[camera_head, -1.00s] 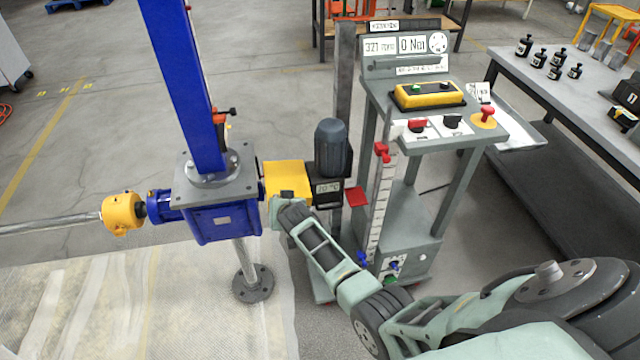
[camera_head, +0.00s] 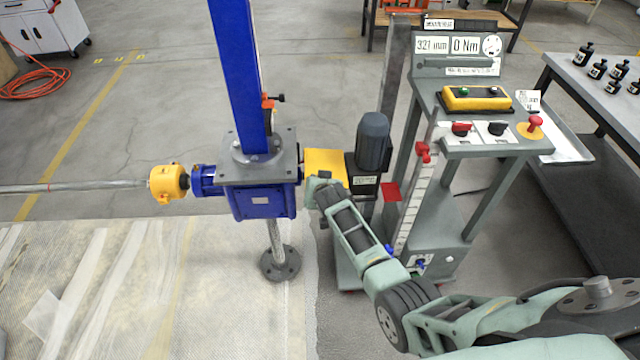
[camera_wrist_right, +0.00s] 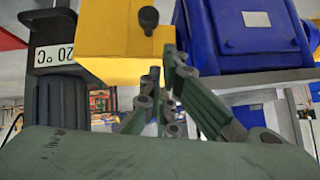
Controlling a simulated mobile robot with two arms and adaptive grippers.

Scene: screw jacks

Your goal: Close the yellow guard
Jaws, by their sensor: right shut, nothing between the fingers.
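The yellow guard (camera_head: 325,165) sits between the blue screw jack gearbox (camera_head: 264,201) and the dark grey motor (camera_head: 372,141). In the right wrist view the guard (camera_wrist_right: 112,35) fills the upper middle, with a dark round knob (camera_wrist_right: 148,18) on its face. My right gripper (camera_head: 318,183) is at the guard's front in the head view. In the right wrist view its fingers (camera_wrist_right: 160,82) are shut and empty, close below the guard's lower edge; I cannot tell whether they touch it. The left gripper is not in view.
A control stand (camera_head: 470,140) with a display and yellow button box stands right of the motor. A red plate (camera_head: 391,191) juts out beside the motor. A yellow coupling (camera_head: 168,183) on a shaft lies left of the gearbox. A workbench (camera_head: 600,110) stands at the right.

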